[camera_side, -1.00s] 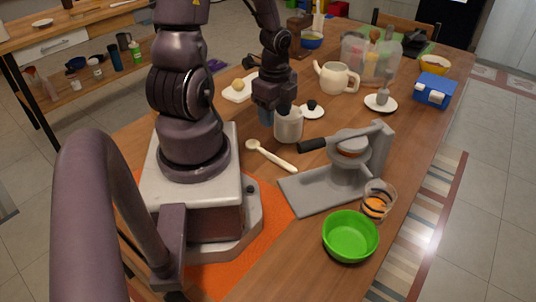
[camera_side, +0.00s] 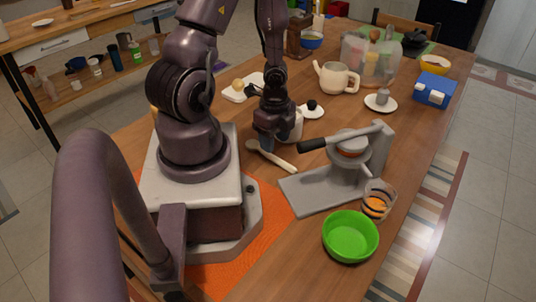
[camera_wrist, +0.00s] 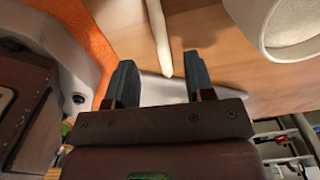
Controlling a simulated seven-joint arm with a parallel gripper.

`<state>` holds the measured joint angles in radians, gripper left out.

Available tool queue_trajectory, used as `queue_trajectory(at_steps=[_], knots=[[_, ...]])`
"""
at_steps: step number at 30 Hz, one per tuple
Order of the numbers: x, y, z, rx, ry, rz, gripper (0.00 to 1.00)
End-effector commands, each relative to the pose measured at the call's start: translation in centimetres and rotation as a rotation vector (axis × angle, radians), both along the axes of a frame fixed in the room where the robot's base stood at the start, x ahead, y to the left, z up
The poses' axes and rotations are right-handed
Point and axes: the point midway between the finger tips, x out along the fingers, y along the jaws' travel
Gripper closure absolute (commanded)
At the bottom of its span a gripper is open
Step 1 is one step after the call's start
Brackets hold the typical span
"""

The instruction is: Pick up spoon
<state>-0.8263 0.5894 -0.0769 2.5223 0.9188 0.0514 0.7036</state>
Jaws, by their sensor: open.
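A cream spoon (camera_side: 277,158) lies on the wooden table, its bowl end to the left and its handle running down to the right in the side view. In the wrist view the spoon (camera_wrist: 160,38) runs down from the top edge toward the gap between my fingers. My gripper (camera_side: 271,143) is low over the table, close to the spoon's bowl end and partly in front of it. In the wrist view my gripper (camera_wrist: 155,84) has its two dark fingers spread, with nothing clearly held between them. Whether a finger touches the spoon cannot be told.
A white cup (camera_side: 296,125) stands right beside my gripper and also shows in the wrist view (camera_wrist: 262,30). A grey press (camera_side: 325,187) stands right of the spoon. A green bowl (camera_side: 350,238) and a glass (camera_side: 378,203) stand nearer the front.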

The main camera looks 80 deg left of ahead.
Motion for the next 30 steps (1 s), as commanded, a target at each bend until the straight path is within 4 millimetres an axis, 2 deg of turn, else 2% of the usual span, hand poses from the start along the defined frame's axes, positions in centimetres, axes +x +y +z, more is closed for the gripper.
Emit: queue_trajectory(at_steps=[8, 19, 29, 30], knots=[[0.1, -0.2, -1.1, -0.001, 0.004, -0.003, 0.51], [0.3, -0.3, -5.0, 0.000, 0.004, 0.000, 0.51], [0.3, -0.2, -5.4, 0.002, 0.001, 0.000, 0.51], [0.3, -0.2, -5.4, 0.002, 0.001, 0.000, 0.58]])
